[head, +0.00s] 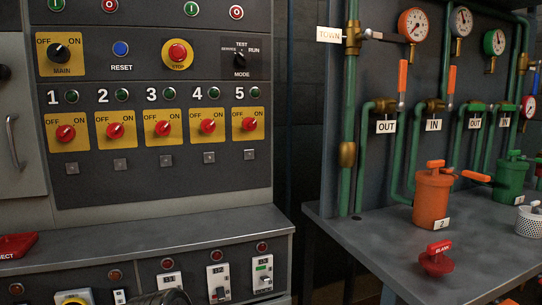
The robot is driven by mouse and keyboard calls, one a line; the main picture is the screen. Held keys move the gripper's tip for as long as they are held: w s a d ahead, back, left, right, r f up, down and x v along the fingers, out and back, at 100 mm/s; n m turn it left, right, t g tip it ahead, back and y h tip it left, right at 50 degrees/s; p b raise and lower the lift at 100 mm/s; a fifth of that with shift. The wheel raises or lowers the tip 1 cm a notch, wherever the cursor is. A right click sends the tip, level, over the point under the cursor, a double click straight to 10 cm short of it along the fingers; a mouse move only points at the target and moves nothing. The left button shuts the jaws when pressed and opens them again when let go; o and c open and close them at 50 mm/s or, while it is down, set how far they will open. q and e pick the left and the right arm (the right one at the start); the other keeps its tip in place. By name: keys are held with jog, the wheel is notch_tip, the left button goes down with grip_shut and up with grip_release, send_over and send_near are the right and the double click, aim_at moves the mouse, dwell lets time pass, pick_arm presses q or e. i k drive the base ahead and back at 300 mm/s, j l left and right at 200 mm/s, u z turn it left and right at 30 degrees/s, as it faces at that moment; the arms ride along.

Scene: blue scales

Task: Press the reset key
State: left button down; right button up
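The reset key is a round blue button (120,49) in a dark ring on the upper grey panel, with the label RESET below it. It sits between the black MAIN knob (65,51) on its yellow plate and the red STOP button (178,53). Nothing covers it, and nothing touches it. Neither of my grippers can be made out in the head view. A dark rounded shape shows at the bottom edge, left of the middle, too cut off to identify.
Below are numbered red OFF/ON knobs (116,130). A grey ledge (150,236) juts out beneath the panel, with a red piece (17,245) at its left. At right, a bench (385,246) carries an orange canister (432,196), a red BLANK piece (437,262) and green pipes.

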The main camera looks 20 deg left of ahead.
aim_at(120, 49)
jog(key=k+j+u, duration=0.1)
jog(key=u, duration=0.7)
jog(key=l+u, duration=0.15)
jog(key=u, duration=0.5)
jog(key=i+l, duration=0.05)
